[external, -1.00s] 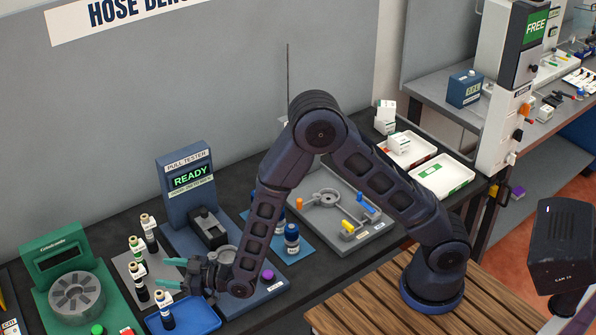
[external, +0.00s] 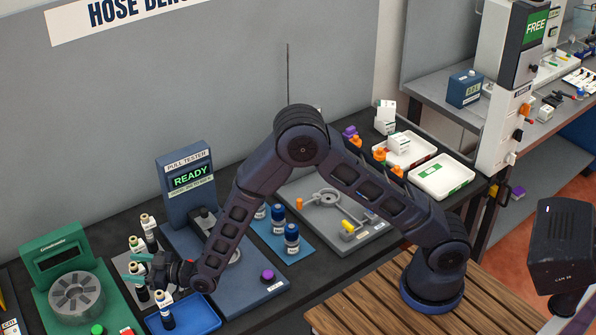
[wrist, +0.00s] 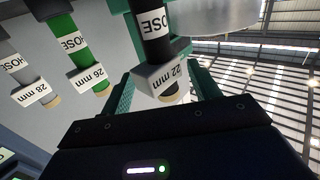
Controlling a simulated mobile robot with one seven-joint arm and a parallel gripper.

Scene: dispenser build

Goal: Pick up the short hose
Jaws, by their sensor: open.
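Several short hoses with white labels stand upright on a grey plate at the left of the bench. In the wrist view, a black hose labelled 22 mm (wrist: 153,45) stands between the teal fingers of my gripper (wrist: 163,92). A green hose labelled 26 mm (wrist: 68,42) and a grey one labelled 28 mm (wrist: 20,65) are to its left. In the external view my gripper (external: 137,268) is open, reaching left at the front hose (external: 142,294) of the plate. Finger contact cannot be told.
Another hose (external: 164,311) stands at the blue tray (external: 205,318), just in front of my gripper. The pull tester (external: 186,200) rises behind. Blue-capped bottles (external: 291,238) stand to the right.

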